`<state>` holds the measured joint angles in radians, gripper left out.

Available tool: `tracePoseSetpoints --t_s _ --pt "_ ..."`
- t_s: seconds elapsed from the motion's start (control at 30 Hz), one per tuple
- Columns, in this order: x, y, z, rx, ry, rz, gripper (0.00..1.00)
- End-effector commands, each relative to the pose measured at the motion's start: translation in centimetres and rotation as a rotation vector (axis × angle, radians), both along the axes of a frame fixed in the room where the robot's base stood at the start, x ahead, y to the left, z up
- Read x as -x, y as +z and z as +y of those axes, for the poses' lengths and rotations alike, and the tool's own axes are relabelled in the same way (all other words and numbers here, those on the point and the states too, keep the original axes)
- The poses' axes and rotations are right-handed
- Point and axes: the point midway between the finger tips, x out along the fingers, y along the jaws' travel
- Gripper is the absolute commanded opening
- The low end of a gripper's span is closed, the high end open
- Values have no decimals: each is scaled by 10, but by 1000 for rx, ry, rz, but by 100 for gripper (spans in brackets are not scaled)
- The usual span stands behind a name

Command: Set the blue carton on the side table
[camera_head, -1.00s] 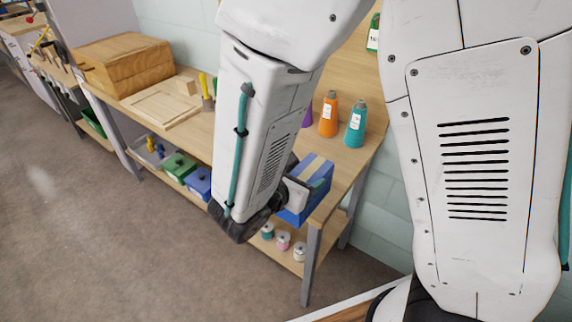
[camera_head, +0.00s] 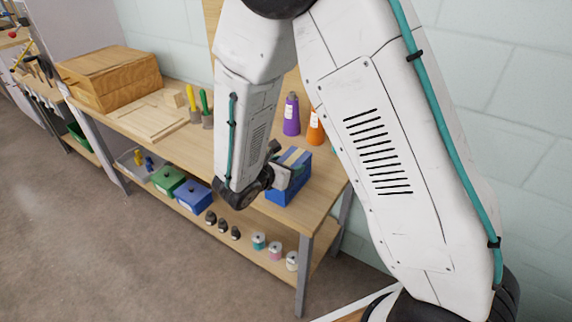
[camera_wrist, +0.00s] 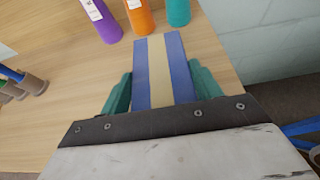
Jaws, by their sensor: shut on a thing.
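The blue carton (camera_head: 288,190) has a tan band along its top and is at the right end of the wooden workbench. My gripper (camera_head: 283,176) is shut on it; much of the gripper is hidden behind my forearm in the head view. In the wrist view, the carton (camera_wrist: 181,70) sits between the teal fingers of my gripper (camera_wrist: 163,88), one on each side. I cannot tell whether its underside touches the bench top or is just above it. I cannot make out the side table with certainty in either view.
The workbench (camera_head: 310,212) holds purple (camera_head: 291,115) and orange (camera_head: 315,128) bottles behind the carton, and a teal bottle (camera_wrist: 178,10). Its lower shelf holds bins and spools. A wooden box (camera_head: 110,78) stands at the left. Open floor (camera_head: 120,260) lies in front.

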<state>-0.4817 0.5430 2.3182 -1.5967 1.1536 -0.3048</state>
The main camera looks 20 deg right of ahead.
Motion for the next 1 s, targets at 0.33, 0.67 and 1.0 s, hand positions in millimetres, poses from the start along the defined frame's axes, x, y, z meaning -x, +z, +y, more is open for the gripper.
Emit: tracePoseSetpoints --t_s 0.33,0.67,1.0 --pt "0 -3 0 1 1 -1 16" --pt "0 -3 0 -1 1 -1 85" --pt "18 14 28 -1 5 -3 85"
